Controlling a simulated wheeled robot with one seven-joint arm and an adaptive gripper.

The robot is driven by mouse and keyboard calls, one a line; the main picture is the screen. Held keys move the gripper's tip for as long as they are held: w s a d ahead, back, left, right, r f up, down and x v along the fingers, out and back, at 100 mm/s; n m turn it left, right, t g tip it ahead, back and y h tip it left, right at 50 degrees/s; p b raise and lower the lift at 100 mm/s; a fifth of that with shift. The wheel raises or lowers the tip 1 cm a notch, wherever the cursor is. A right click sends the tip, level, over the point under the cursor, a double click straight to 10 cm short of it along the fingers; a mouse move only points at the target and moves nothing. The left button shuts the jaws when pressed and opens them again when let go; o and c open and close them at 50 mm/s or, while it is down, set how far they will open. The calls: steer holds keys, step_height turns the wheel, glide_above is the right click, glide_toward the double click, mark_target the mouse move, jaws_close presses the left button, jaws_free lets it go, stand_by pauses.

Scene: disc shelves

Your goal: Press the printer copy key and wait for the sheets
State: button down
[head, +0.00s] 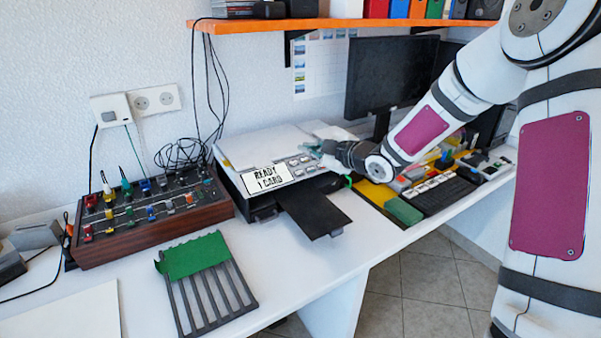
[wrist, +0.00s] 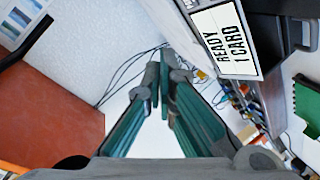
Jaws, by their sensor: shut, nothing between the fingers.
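The printer (head: 262,148) stands on the white desk in the head view. Its label panel (head: 267,178) reads "READY 1 CARD", and the same panel (wrist: 228,42) shows at the upper right in the wrist view. A group of light keys (head: 302,167) sits right of the panel; which one is the copy key I cannot read. The dark output tray (head: 314,208) sticks out in front and looks empty. My gripper (head: 318,149) is shut and empty, above the printer's right side near the keys. In the wrist view its green-grey fingers (wrist: 163,75) come together; contact with a key cannot be seen.
A wooden control box (head: 148,213) with knobs stands left of the printer. A dark slotted rack (head: 212,298) with a green part lies in front. An orange shelf (head: 300,25) hangs above, with cables dangling.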

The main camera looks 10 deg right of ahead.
mark_target(299, 173)
steer(key=shift+f, duration=0.1)
steer(key=w+a+f+b, duration=0.1)
steer(key=w+f+b, duration=0.3)
steer(key=f+b, duration=0.3)
steer(key=shift+f, duration=0.3)
steer(key=shift+a, duration=0.15)
stand_by(1.3)
steer(key=shift+w+f+b, duration=0.25)
steer(key=shift+f+b, duration=0.1)
steer(key=shift+b, duration=0.05)
steer(key=shift+w+a+f+b, duration=0.1)
steer(key=shift+w+f+b, duration=0.05)
steer(key=shift+f+b, duration=0.2)
stand_by(0.7)
steer(key=shift+r, duration=0.1)
steer(key=shift+s+r+p, duration=0.4)
steer(key=shift+r+p, duration=0.15)
steer(key=shift+r, duration=0.1)
steer(key=shift+r, duration=0.1)
